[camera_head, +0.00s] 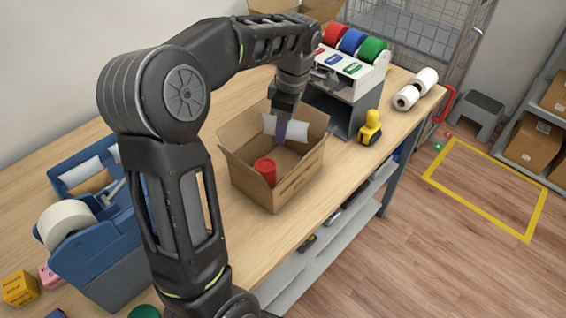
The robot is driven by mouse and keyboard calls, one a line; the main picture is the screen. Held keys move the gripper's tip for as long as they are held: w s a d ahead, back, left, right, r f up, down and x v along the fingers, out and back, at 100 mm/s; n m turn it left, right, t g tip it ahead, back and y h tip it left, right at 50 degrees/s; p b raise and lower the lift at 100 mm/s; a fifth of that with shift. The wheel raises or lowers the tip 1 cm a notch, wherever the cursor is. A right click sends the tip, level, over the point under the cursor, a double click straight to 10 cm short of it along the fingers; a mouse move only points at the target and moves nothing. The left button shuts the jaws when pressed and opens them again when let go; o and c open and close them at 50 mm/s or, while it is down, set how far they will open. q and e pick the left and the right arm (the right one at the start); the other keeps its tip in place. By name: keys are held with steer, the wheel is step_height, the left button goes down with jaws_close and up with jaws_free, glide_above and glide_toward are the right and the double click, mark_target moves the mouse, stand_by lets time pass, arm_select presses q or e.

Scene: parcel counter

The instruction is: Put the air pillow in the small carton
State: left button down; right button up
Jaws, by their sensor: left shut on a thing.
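An open brown carton (283,190) stands on the wooden counter with its flaps spread. A red cylinder (265,170) stands inside it. My left gripper (282,128) reaches down over the carton from above and is shut on a white air pillow (298,130). The pillow is at the carton's mouth, towards its back side; I cannot tell whether it touches the carton. Part of the pillow is hidden behind the gripper's finger. My right gripper is not in view.
A tape unit with red, blue and green rolls (352,42) stands behind the carton. A yellow scanner (370,128) and white rolls (408,96) are to the right. A blue dispenser (92,235) is at left. Another carton (330,10) is at the back.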

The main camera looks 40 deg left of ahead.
arm_select(q)
glide_above(282, 168)
step_height(282, 168, down, 7)
steer(key=shift+w+d+f+p, duration=0.1)
steer(key=shift+d+p, duration=0.05)
steer(key=shift+p, duration=0.3)
step_height(282, 168, down, 4)
steer(key=shift+r+p, duration=0.2)
steer(key=shift+p, duration=0.25)
steer(key=shift+f, duration=0.15)
steer(key=shift+f+b, duration=0.25)
steer(key=shift+b, duration=0.05)
steer(key=c, duration=1.3)
jaws_free()
steer(key=shift+r, duration=0.1)
